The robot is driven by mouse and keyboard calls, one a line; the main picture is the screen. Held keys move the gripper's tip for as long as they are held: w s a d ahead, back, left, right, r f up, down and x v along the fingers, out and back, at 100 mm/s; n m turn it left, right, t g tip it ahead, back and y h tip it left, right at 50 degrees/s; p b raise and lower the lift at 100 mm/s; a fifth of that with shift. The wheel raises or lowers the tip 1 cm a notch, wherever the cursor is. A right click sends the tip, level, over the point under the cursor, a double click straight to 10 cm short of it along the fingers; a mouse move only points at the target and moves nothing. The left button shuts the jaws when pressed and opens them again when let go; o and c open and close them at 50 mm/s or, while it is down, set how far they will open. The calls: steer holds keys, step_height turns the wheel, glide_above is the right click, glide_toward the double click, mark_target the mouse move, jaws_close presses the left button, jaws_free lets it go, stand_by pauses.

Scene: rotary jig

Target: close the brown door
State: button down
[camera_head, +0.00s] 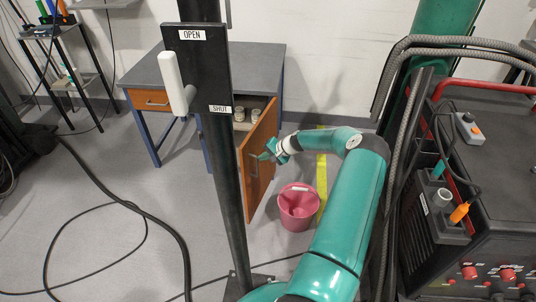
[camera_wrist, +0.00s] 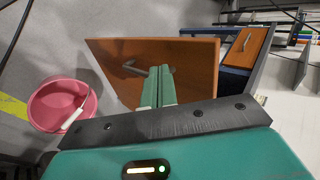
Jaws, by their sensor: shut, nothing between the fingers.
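The brown door (camera_head: 262,158) stands swung open at the front right of a grey-topped desk (camera_head: 222,68). In the wrist view the door (camera_wrist: 195,60) fills the middle, with a dark bar handle (camera_wrist: 133,68) on its face. My gripper (camera_head: 266,157) is at the door's face, beside the handle. In the wrist view the green fingers (camera_wrist: 158,72) are together and empty, close to the handle's right end. I cannot tell whether they touch the door or handle.
A pink bucket (camera_head: 298,207) stands on the floor just right of the door. A black post with an OPEN/SHUT plate (camera_head: 202,70) and white lever (camera_head: 174,82) stands in front of the desk. A machine (camera_head: 470,190) fills the right side. Cables cross the left floor.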

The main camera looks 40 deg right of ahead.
mark_target(244, 159)
steer(key=w, duration=0.1)
steer(key=w+a+f, duration=0.1)
steer(key=w, duration=0.1)
steer(key=w+a+f, duration=0.1)
steer(key=w, duration=0.1)
steer(key=shift+a+f, duration=0.1)
steer(key=shift+w+a, duration=0.2)
steer(key=shift+w, duration=0.3)
